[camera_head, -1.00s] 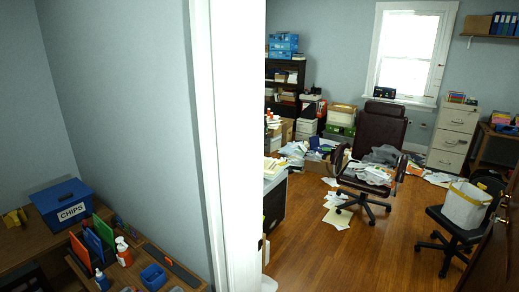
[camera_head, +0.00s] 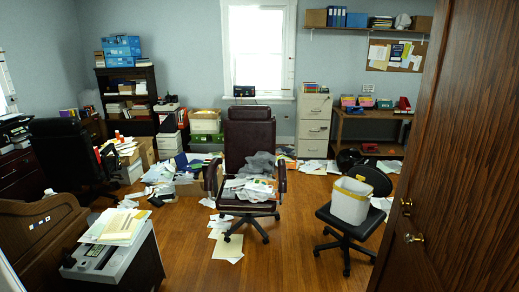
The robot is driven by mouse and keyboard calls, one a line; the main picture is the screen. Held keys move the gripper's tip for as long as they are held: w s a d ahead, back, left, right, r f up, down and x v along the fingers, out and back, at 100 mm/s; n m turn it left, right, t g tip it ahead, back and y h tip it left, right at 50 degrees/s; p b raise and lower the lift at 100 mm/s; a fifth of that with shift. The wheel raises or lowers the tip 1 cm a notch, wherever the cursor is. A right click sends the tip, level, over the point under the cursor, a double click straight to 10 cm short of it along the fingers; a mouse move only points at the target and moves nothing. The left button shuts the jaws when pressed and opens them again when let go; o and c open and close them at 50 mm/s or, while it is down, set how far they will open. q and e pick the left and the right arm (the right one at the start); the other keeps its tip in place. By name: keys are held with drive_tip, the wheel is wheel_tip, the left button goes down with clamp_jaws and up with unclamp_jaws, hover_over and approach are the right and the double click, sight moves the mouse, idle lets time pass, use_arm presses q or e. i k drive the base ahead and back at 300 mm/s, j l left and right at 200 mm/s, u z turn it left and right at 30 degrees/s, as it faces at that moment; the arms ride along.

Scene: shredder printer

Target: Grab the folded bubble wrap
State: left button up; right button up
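A brown office chair (camera_head: 249,133) stands in the middle of the room, its seat heaped with papers (camera_head: 247,188). A grey, crumpled or folded sheet (camera_head: 258,164) lies on that heap against the backrest. It may be the bubble wrap, but it is too small to tell. No other thing in view is clearly bubble wrap. Neither of my grippers is in view.
A black chair (camera_head: 347,222) bearing a white bin (camera_head: 351,201) stands at right, near an open wooden door (camera_head: 470,150). A shredder (camera_head: 112,255) topped with papers stands front left. Loose papers (camera_head: 226,246) litter the floor. The wooden floor (camera_head: 285,262) ahead is mostly clear.

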sight(228, 193)
drive_tip(key=i+z, duration=0.1)
drive_tip(key=i, duration=2.05)
